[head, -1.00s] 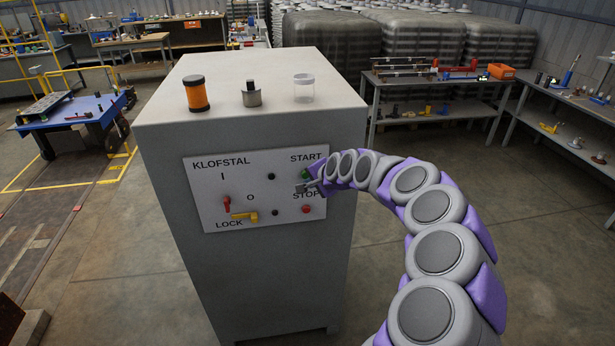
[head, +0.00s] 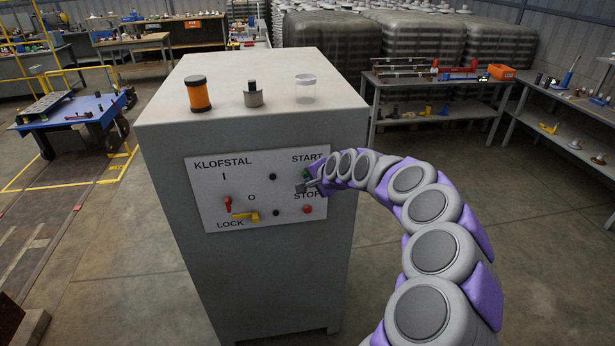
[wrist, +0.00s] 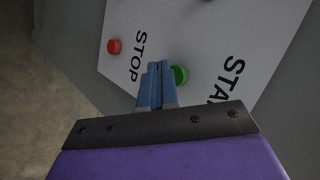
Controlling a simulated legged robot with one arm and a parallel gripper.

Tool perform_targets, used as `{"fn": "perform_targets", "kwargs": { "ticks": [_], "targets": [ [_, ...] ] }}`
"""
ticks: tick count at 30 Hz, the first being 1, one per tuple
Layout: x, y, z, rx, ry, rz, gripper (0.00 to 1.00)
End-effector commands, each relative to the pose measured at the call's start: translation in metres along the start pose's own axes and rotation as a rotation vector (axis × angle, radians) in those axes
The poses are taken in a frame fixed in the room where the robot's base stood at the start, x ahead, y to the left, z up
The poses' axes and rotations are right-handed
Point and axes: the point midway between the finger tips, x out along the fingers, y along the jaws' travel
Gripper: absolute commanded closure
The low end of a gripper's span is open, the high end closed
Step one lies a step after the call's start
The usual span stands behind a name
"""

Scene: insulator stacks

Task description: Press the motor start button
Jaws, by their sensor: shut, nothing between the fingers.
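The green start button (head: 307,173) is on the white control panel (head: 213,186) of the grey cabinet, under the word START. In the wrist view the green button (wrist: 180,75) shows just right of my fingertips, partly covered by them. My gripper (head: 301,187) is shut and empty, its tips at the panel between the START button and the STOP label. In the wrist view my gripper's blue fingers (wrist: 158,68) are together beside the button. I cannot tell whether they touch it. The red stop button (head: 307,209) is below; it also shows in the wrist view (wrist: 114,46).
The panel also carries a red handle (head: 228,204) and a yellow lock lever (head: 246,216). An orange jar (head: 198,94), a metal weight (head: 252,94) and a clear jar (head: 305,89) stand on the cabinet top (head: 270,117). Open floor (head: 400,150) lies right of the cabinet.

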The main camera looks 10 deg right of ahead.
Motion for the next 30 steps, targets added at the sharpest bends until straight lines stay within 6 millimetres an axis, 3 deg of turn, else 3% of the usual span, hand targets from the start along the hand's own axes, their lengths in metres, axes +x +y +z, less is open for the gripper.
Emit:
{"fn": "perform_targets", "kwargs": {
  "ticks": [30],
  "targets": [
    [0.0062,-0.0055,-0.0049,0.003,0.001,0.001,1.00]
  ]
}}
